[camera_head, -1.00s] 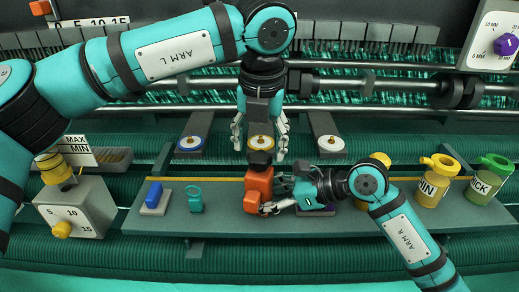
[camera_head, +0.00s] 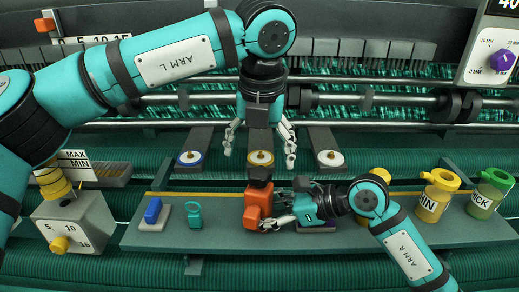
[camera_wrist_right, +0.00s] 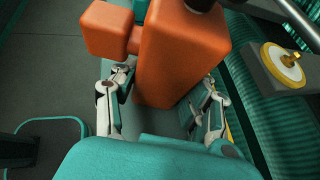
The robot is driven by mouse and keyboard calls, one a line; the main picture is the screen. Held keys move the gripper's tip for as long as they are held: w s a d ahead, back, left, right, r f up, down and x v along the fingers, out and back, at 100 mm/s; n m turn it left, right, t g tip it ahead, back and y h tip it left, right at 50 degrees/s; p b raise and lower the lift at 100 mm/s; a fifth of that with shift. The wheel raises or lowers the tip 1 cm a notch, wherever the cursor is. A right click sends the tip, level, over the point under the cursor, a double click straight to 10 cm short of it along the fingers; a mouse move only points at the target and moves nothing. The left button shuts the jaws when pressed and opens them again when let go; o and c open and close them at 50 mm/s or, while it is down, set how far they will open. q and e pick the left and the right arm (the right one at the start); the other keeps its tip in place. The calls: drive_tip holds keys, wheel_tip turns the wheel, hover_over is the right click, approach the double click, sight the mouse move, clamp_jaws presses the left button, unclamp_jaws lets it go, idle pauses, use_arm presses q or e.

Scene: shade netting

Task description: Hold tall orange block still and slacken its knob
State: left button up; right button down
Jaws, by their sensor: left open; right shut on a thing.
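The tall orange block (camera_head: 257,208) stands upright on the grey shelf, with a black knob (camera_head: 260,174) on top. In the right wrist view the block (camera_wrist_right: 182,55) has a smaller orange piece (camera_wrist_right: 106,30) joined to its side; only the knob's lower edge (camera_wrist_right: 200,4) shows. My right gripper (camera_head: 277,211) is shut on the block from the right, one finger on each side in the wrist view (camera_wrist_right: 168,82). My left gripper (camera_head: 259,156) points down with its fingers spread, empty. In the picture it is above the knob, apart from it.
The grey shelf (camera_head: 350,236) also bears a blue block (camera_head: 153,210), a teal ringed piece (camera_head: 194,213) and yellow (camera_head: 435,197) and green (camera_head: 488,195) lidded jars at right. Several discs, one white-rimmed (camera_head: 330,158), sit behind. A grey dial box (camera_head: 75,225) stands at left.

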drive_tip(key=c, duration=0.5)
unclamp_jaws()
drive_tip(key=shift+c, duration=0.2)
use_arm(q)
wheel_tip(320, 180, up, 11)
drive_tip(key=s, duration=0.2)
drive_tip(key=shift+d+r, duration=0.2)
drive_tip(key=shift+s, duration=0.1)
use_arm(e)
drive_tip(key=shift+d, duration=0.1)
